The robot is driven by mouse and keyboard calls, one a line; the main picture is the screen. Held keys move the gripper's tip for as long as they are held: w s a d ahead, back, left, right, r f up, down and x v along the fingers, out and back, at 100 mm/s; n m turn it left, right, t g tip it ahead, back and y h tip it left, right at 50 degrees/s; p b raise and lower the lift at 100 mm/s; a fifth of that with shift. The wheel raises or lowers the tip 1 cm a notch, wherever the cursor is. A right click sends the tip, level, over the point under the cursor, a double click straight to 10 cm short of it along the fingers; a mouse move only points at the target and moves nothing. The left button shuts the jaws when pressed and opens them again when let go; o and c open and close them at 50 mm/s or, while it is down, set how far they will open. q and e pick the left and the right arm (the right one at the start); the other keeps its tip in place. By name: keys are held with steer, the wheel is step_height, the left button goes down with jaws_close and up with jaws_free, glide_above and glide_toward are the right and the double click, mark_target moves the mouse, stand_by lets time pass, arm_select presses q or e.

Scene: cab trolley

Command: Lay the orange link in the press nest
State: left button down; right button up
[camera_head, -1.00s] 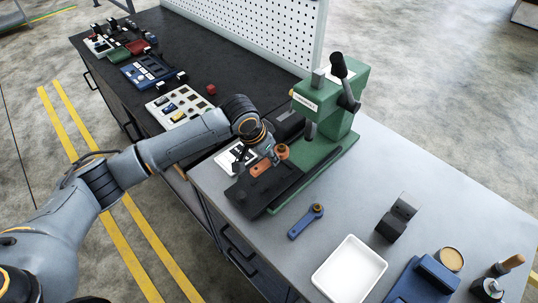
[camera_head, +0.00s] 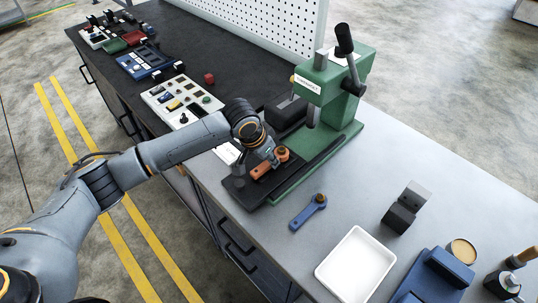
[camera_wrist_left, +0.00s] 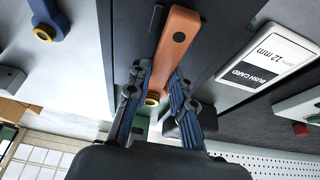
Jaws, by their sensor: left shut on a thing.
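The orange link (camera_head: 268,166) is held by my left gripper (camera_head: 270,156) at its end with a brass-coloured bush. It lies over the black slide plate (camera_head: 240,190) at the front of the green press (camera_head: 318,92). In the left wrist view the link (camera_wrist_left: 177,38) points away from my left gripper (camera_wrist_left: 153,98), whose fingers are shut around its bush end. The bush (camera_wrist_left: 152,100) shows between the fingers. I cannot tell whether the link touches the plate; the nest itself is not clearly visible. My right gripper is not in view.
A bush card (camera_wrist_left: 265,58) lies beside the plate. A dark block (camera_head: 406,207) and blue fixture (camera_head: 436,275) stand at right. Bench between press and block is clear.

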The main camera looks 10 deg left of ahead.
arm_select(q)
steer(key=shift+f, duration=0.15)
steer(key=shift+f, duration=0.2)
stand_by(0.7)
stand_by(0.4)
steer(key=c, duration=1.2)
jaws_free()
steer(key=shift+o, duration=0.6)
steer(key=shift+s+f, duration=0.1)
